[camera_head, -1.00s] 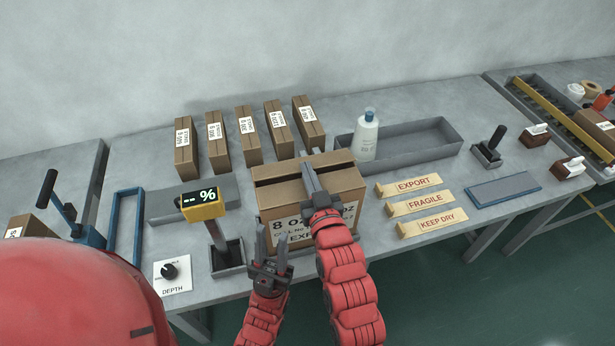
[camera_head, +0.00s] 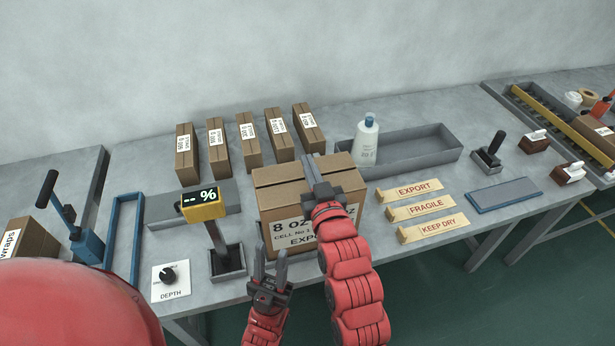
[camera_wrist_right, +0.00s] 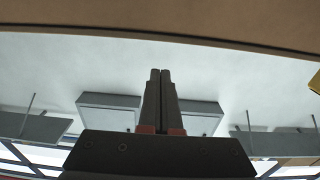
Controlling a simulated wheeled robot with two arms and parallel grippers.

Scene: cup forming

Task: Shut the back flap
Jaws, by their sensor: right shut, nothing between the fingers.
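The brown carton (camera_head: 282,211) stands on the grey bench with its printed label facing me. Its back flap (camera_head: 280,175) lies about level with the rest of the top, with a thin seam line in front of it. My right gripper (camera_head: 313,158) is shut and empty, its fingers reaching across the top toward the back edge. I cannot tell whether they touch the flap. In the right wrist view the shut fingers (camera_wrist_right: 160,72) show with a brown surface along the upper edge. My left gripper (camera_head: 270,250) is open and empty in front of the carton.
A percent display (camera_head: 203,200) stands left of the carton. Several small cartons (camera_head: 248,138) stand behind it. A white bottle (camera_head: 366,142) stands at the grey tray (camera_head: 425,153) behind right. Label strips (camera_head: 425,207) lie to the right.

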